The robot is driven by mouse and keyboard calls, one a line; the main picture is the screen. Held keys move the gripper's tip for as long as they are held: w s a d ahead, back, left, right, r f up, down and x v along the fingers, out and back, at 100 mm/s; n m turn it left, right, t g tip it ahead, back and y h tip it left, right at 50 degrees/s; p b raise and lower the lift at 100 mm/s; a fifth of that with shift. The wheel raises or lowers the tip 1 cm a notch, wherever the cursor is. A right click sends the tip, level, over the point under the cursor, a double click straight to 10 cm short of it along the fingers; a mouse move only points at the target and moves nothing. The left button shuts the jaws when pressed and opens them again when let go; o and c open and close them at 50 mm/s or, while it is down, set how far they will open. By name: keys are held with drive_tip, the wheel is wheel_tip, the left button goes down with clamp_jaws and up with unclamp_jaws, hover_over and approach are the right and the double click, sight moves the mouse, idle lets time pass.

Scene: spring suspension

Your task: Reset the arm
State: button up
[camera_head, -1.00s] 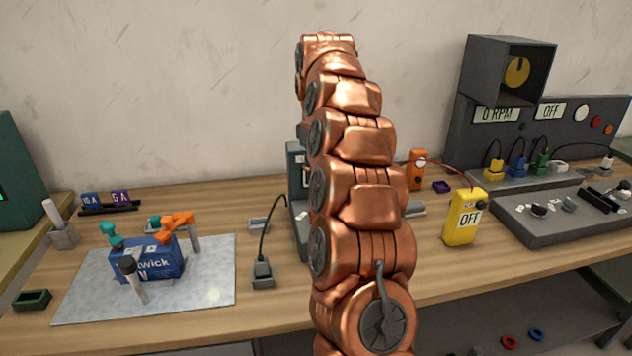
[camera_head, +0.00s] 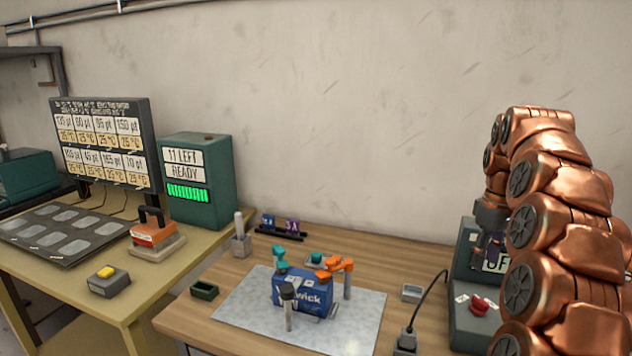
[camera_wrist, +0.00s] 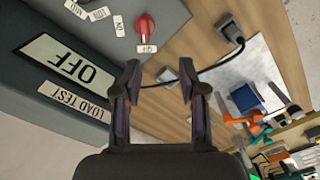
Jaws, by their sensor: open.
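My copper arm stands at the right of the head view, curled over at its top. My gripper (camera_head: 488,240) hangs from it in front of the grey-green load test box (camera_head: 470,322). In the wrist view my gripper (camera_wrist: 158,85) is open, with nothing between its fingers. There the load test box (camera_wrist: 75,70) shows an OFF display (camera_wrist: 66,62) and a red knob (camera_wrist: 145,25). The arm hides part of the box in the head view.

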drive_tip(key=s+a+f+m, duration=0.1)
drive_tip(key=s+a, duration=1.5)
drive_tip(key=s+a+f+m, duration=0.1)
drive_tip(key=s+a+f, duration=0.1)
drive_tip(key=s, duration=0.5)
drive_tip(key=s+a+f+m+g, duration=0.1)
drive_tip(key=s+a+f, duration=0.1)
drive_tip(key=s+f, duration=0.2)
drive_tip(key=s+a+f+m, duration=0.1)
drive_tip(key=s+f, duration=0.2)
drive_tip(key=s, duration=0.7)
drive_tip(key=shift+a+f+m+g+p, duration=0.3)
drive_tip(key=shift+a+g+p, duration=0.1)
drive_tip(key=shift+p, duration=0.05)
